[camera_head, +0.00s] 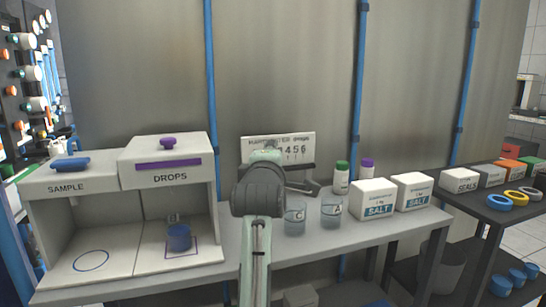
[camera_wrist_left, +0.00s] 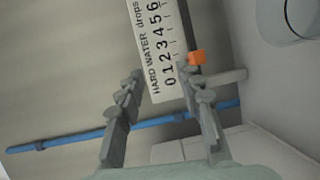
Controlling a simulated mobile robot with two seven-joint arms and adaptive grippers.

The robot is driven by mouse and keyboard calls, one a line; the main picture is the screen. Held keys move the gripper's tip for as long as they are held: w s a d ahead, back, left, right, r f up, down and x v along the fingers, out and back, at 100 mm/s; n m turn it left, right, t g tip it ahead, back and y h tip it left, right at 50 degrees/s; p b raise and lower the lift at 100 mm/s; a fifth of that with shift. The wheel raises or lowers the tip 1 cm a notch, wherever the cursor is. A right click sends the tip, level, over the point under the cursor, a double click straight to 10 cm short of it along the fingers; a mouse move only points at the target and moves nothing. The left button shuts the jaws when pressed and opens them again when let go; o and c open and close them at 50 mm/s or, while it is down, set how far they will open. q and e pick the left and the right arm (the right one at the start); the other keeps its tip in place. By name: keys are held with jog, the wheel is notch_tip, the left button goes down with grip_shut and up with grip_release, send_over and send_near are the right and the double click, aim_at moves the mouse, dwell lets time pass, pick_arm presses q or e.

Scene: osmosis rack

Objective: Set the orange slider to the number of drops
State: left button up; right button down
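The white scale board (camera_head: 285,143) lettered HARD WATER drops stands at the back of the table. The left wrist view shows its digits 0 to 6 (camera_wrist_left: 162,45). The orange slider (camera_wrist_left: 197,58) sits on a dark rail beside the scale, near the low end, around 1 to 2; the exact mark is unclear. It is hidden in the head view. My left gripper (camera_wrist_left: 160,70) is open and empty, with fingertips in front of the scale and one tip close to the slider; contact is unclear. In the head view my arm hides its fingers. My right gripper is not in view.
The DROPS box (camera_head: 170,165) has a purple knob and a container of blue liquid (camera_head: 179,237) below. The SAMPLE bay (camera_head: 92,261) is empty. Two beakers (camera_head: 295,218), capped bottles (camera_head: 341,178) and SALT boxes (camera_head: 373,199) stand right of my arm.

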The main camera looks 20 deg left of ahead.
pick_arm(q)
jog(key=shift+f+v, duration=0.1)
jog(key=shift+v, duration=0.65)
jog(key=shift+f+v, duration=0.15)
jog(key=shift+v, duration=0.55)
jog(key=shift+p, duration=0.3)
